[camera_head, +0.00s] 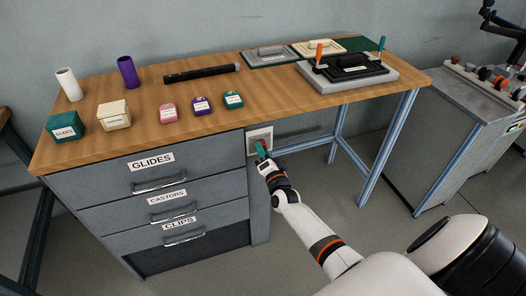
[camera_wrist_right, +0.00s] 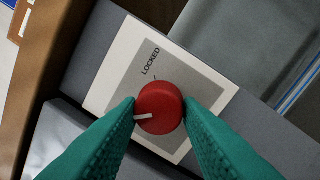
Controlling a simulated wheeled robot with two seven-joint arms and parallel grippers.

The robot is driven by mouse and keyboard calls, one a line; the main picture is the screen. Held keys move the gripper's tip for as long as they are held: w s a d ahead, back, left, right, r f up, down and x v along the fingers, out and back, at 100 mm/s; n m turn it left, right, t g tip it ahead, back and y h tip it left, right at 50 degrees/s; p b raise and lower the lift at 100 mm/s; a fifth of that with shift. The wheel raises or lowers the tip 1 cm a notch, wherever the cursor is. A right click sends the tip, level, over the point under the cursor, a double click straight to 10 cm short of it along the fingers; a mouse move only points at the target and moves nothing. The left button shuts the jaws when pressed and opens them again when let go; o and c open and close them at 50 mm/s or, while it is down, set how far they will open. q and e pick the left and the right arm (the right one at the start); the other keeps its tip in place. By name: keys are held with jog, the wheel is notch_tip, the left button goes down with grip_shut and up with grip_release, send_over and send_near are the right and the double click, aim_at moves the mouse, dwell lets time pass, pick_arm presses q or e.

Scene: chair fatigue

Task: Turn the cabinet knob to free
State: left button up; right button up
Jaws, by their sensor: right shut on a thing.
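The red cabinet knob (camera_wrist_right: 160,108) sits on a grey and white plate (camera_wrist_right: 119,58) on the cabinet front. My right gripper (camera_wrist_right: 161,114) has its two teal fingers closed on the knob's sides. The knob's white pointer line points left in the wrist view, away from the tick under the word LOCKED. No free label shows; part of the plate is hidden by the fingers. In the head view the plate (camera_head: 252,134) is right of the top drawer, under the tabletop, with my right gripper (camera_head: 262,150) at it. My left gripper is out of view.
The grey cabinet (camera_head: 78,192) has drawers labelled GLIDES, CASTORS and CLIPS, all looking shut. The wooden bench top (camera_head: 225,125) holds small boxes, two cups, a black bar and plates. Blue table legs (camera_head: 387,145) stand to the right, before a grey side unit (camera_head: 463,130).

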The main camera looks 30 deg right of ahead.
jog(key=shift+f, duration=0.1)
dwell(0.5)
jog(key=o, duration=1)
jog(key=shift+c, duration=0.2)
jog(key=v, duration=1.2)
jog(key=s+a+f+n+g+y+p, duration=0.1)
jog(key=s+a+f+n+g, duration=0.2)
jog(key=f, duration=0.5)
jog(key=s+a+f+n+g+y, duration=0.2)
jog(key=s+f, duration=0.3)
jog(key=f, duration=0.3)
jog(key=s+a+f+n+g+y+p, duration=0.1)
jog(key=s+a+f+n+g, duration=0.15)
jog(key=f, duration=0.55)
jog(key=s+a+f+n+g, duration=0.1)
jog(key=s+f+n+g, duration=0.2)
jog(key=s, duration=0.7)
jog(key=s+a+f+n+g, duration=0.1)
jog(key=s+f+n+g, duration=0.2)
jog(key=s+f, duration=0.4)
jog(key=s+a+f+n+g, duration=0.1)
jog(key=s+f+n+g, duration=0.2)
jog(key=s, duration=1.1)
jog(key=shift+a+f+g+y+p, duration=0.35)
jog(key=shift+f+g, duration=0.1)
jog(key=shift+f, duration=0.5)
